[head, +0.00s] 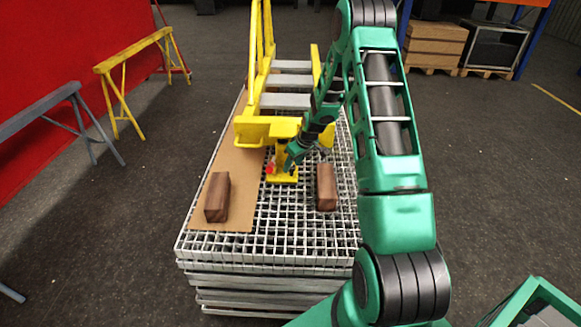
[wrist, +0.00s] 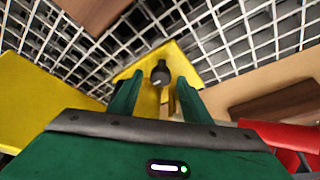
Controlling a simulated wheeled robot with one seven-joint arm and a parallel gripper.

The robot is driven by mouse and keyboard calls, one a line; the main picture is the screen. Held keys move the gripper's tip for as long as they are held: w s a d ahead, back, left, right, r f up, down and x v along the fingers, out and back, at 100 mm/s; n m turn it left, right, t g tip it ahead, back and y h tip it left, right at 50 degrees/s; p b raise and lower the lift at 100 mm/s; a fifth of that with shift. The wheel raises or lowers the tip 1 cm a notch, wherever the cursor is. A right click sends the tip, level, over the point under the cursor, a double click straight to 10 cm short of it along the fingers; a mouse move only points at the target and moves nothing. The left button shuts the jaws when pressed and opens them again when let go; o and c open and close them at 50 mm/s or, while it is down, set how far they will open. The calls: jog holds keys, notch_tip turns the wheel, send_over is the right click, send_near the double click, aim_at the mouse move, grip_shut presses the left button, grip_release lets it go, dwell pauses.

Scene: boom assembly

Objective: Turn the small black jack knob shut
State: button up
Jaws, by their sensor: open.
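The small black jack knob (wrist: 160,74) shows in the wrist view, between the two green fingertips of my gripper (wrist: 158,82) as seen from there. I cannot tell whether the fingers touch it. The gripper is open. The yellow jack (head: 283,178) stands on the grating under the end of the yellow boom frame (head: 262,128). Its yellow base (wrist: 138,72) lies behind the knob in the wrist view. In the head view my gripper (head: 290,162) is at the jack, and the knob cannot be made out there.
Two brown wooden blocks flank the jack, one at left (head: 217,197) on a brown board (head: 238,207), one at right (head: 326,187) on the metal grating (head: 285,222). A red part (wrist: 285,138) shows at the right of the wrist view. Trestles (head: 118,88) stand off to the left.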

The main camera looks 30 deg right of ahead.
jog(key=shift+w+f, duration=0.15)
jog(key=shift+f, duration=0.15)
jog(key=shift+c, duration=0.6)
jog(key=c, duration=0.9)
jog(key=shift+a, duration=0.25)
jog(key=shift+d, duration=0.15)
